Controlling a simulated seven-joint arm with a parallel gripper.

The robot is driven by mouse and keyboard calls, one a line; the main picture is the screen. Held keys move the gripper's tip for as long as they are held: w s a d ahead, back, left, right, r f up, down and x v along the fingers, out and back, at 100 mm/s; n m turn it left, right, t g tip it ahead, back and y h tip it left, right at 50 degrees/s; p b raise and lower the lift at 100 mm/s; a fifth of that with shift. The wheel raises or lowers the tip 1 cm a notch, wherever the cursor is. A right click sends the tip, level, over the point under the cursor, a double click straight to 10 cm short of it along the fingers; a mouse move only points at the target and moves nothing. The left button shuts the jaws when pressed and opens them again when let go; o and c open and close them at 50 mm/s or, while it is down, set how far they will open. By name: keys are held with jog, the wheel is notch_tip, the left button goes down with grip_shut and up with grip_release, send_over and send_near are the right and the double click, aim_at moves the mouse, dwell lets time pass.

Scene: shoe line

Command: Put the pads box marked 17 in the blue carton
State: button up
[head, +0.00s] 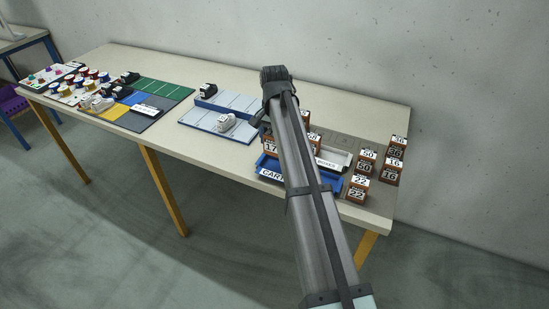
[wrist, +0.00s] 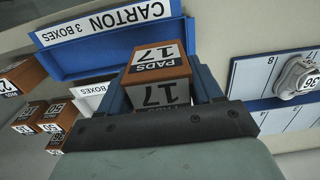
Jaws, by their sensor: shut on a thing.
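The pads box marked 17 (wrist: 158,68) is brown with a white label reading PADS 17. My gripper (wrist: 163,88) is shut on it, with one blue finger on each side. The blue carton (wrist: 78,60), with a white CARTON 3 BOXES label, lies just beyond and left of the held box in the wrist view. In the head view the box 17 (head: 270,148) shows left of my arm, over or at the back of the blue carton (head: 264,161). Whether it touches the carton I cannot tell. My arm hides much of the carton and the fingers.
A white tray (head: 338,155) stands beside the carton. A blue-and-white board (head: 215,121) with shoes lies to the left.

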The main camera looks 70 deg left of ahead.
jog(key=shift+f, duration=3.5)
jog(key=shift+f, duration=0.15)
jog(key=o, duration=1.1)
notch_tip(320, 180, up, 12)
jog(key=shift+r, duration=0.15)
